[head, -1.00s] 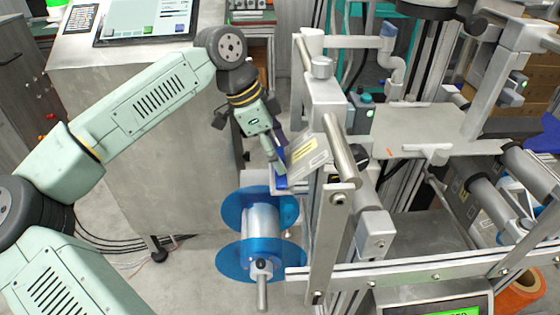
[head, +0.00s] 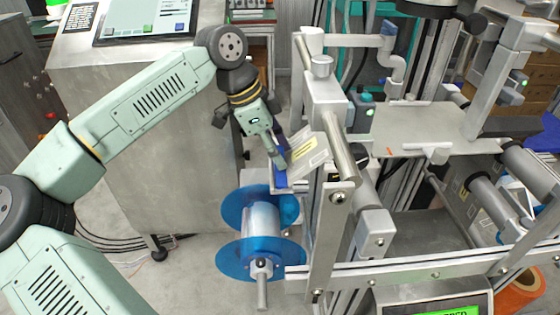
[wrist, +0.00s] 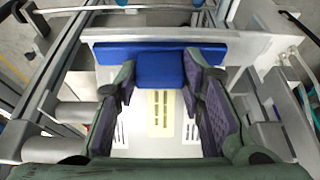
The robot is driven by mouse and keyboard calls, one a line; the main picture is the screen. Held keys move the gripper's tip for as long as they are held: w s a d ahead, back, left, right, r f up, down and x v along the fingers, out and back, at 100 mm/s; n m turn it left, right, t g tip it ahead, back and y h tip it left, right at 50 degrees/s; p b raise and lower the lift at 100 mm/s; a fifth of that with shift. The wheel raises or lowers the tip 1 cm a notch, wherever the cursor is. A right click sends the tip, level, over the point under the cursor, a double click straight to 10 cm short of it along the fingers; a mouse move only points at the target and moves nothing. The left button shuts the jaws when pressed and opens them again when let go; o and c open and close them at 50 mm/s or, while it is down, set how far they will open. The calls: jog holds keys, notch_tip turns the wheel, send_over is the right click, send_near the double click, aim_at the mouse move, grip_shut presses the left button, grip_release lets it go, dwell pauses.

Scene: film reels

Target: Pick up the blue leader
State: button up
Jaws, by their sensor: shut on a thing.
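The blue leader (wrist: 160,68) is a flat blue piece at the end of a pale web with a yellow label. In the wrist view it fills the gap between the two fingertips. In the head view a blue part of it (head: 280,181) shows just below the fingers, at the machine's left side. My gripper (wrist: 162,78) is shut on the leader, one purple-padded finger at each side; it also shows in the head view (head: 279,158). The leader still lies against a wider blue strip (wrist: 106,54) on a metal plate. The fingers hide part of it in the head view.
A reel with blue flanges (head: 262,222) hangs just below my gripper. The machine's metal post (head: 328,240) and rollers stand close on the right. A steel cabinet (head: 165,150) stands behind my arm on the left.

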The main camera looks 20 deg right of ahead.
jog(key=shift+c, duration=0.3)
notch_tip(320, 180, up, 18)
dwell(0.5)
jog(key=w+a+f+b, duration=0.2)
jog(key=a+f, duration=0.5)
jog(key=a, duration=0.2)
jog(key=shift+f, duration=0.3)
dwell(1.8)
jog(key=shift+a, duration=0.15)
jog(key=w+a+f, duration=0.1)
jog(key=a+f, duration=0.6)
jog(key=a, duration=0.2)
jog(key=shift+w+f+b, duration=0.25)
jog(key=shift+w+b, duration=0.1)
jog(key=shift+b, duration=0.1)
dwell(1.6)
